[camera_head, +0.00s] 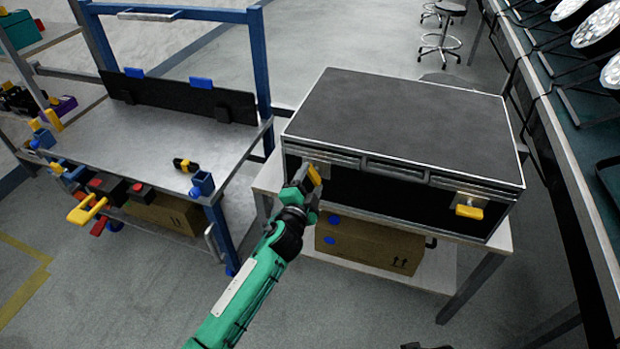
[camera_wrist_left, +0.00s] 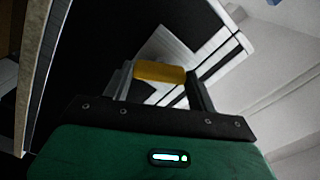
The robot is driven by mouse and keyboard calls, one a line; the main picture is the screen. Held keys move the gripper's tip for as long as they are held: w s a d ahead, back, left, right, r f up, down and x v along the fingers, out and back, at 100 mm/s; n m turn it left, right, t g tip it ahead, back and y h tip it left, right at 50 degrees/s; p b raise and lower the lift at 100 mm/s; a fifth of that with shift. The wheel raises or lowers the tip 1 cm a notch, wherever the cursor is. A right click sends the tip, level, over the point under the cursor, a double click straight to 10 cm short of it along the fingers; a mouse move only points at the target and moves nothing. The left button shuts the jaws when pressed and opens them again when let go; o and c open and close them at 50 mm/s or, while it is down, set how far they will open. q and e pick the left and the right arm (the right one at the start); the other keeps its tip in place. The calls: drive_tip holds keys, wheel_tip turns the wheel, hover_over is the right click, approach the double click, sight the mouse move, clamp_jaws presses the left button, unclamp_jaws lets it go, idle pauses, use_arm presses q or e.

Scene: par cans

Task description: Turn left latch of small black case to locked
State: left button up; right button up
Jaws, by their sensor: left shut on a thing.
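The small black case (camera_head: 410,110) with metal edges stands closed on a light table. Its left latch has a yellow handle (camera_head: 314,175) on the front face, partly covered by my left gripper (camera_head: 308,180). In the left wrist view this yellow latch handle (camera_wrist_left: 160,72) lies crosswise between the two fingers of the left gripper (camera_wrist_left: 160,82), which is shut on it. The metal latch plate shows behind it. The right latch (camera_head: 469,211) has a yellow handle lying roughly level on its plate. My right gripper is not in view.
A cardboard box (camera_head: 368,245) sits on the shelf under the case. A blue-framed workbench (camera_head: 150,140) with clamps stands at left. A dark rack with lamps (camera_head: 600,28) runs along the right. A stool (camera_head: 441,45) stands behind. Floor in front is mostly clear.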

use_arm(q)
drive_tip(key=m+p, duration=0.1)
drive_tip(key=m, duration=0.4)
drive_tip(key=shift+m, duration=0.4)
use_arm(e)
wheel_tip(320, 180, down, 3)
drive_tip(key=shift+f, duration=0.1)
use_arm(q)
drive_tip(key=shift+f, duration=0.1)
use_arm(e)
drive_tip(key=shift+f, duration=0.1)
use_arm(q)
drive_tip(key=o, duration=1)
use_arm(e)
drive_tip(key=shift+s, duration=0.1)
use_arm(q)
drive_tip(key=v, duration=1.4)
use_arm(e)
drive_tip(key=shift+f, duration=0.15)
use_arm(q)
drive_tip(key=shift+w, duration=0.1)
